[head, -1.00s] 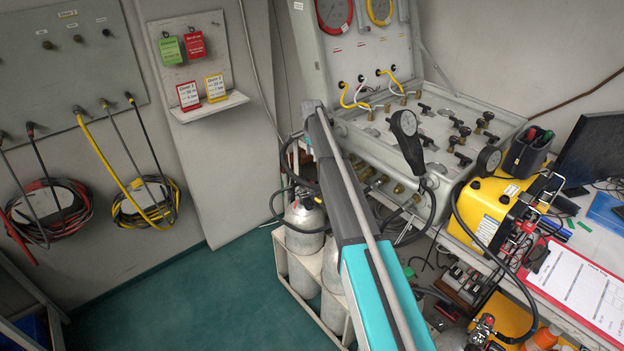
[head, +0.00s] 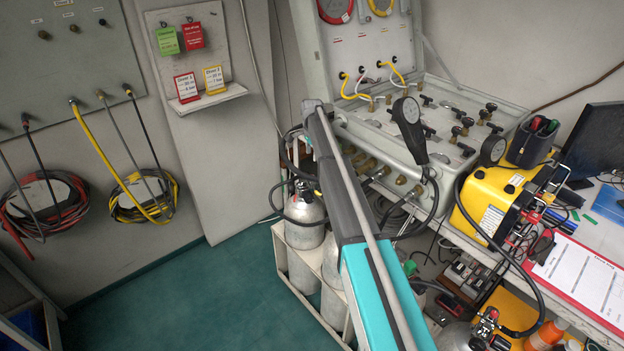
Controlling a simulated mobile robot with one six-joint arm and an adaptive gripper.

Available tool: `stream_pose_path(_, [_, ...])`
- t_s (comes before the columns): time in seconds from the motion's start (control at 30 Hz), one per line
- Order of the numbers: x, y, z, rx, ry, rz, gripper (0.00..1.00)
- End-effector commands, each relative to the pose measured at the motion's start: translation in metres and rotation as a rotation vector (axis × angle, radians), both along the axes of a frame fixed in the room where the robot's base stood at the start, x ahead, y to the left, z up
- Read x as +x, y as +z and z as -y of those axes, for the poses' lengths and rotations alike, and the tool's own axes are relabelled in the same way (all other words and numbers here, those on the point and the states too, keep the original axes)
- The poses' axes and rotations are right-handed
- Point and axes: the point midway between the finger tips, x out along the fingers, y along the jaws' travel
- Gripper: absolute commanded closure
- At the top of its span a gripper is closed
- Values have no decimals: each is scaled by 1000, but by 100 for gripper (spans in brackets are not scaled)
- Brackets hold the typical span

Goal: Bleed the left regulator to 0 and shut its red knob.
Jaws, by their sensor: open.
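The open diver air panel (head: 352,133) stands at right of centre, with several black-handled valves (head: 466,125) on its sloping face. Two round gauges, one red-rimmed (head: 334,8) and one yellow-rimmed (head: 380,5), are cut off by the top edge. I cannot tell which part is the left regulator. My teal and grey arm crosses the middle. My gripper is not in view.
Grey cylinders (head: 303,220) stand in a white rack below the panel. A yellow case (head: 490,205), a red clipboard (head: 585,285) and a monitor (head: 592,145) crowd the desk at right. Coiled hoses (head: 45,205) hang on the left wall. The green floor (head: 190,300) is clear at lower left.

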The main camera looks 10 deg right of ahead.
Motion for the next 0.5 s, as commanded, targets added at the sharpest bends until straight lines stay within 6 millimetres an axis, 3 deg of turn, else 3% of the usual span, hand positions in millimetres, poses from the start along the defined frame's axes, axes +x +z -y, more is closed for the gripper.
stream_pose_path(0.5, [0,-44,0,0,0,0,36])
